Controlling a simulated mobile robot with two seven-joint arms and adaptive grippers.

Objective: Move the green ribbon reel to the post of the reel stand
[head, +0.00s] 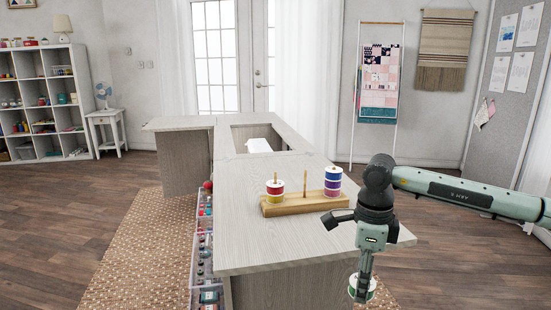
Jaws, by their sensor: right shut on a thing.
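The reel stand (292,207) is a wooden bar on the cabinet top with three upright posts. Its middle post (305,183) is bare. The left post carries a red-and-white reel (275,187) above a yellow one (275,198). The right post carries a blue reel (333,174) and a purple one (332,184). My right gripper (361,288) points down, shut on the green ribbon reel (372,287), a white-flanged reel with a green edge, partly hidden by the fingers. It is in front of the cabinet's right front corner, right of the stand. My left gripper is out of view.
The pale wooden cabinet top (250,235) is clear in front of the stand. Behind is a recessed opening with a white object (259,145). A clear drawer unit (207,265) with small sewing items is along the cabinet's left side.

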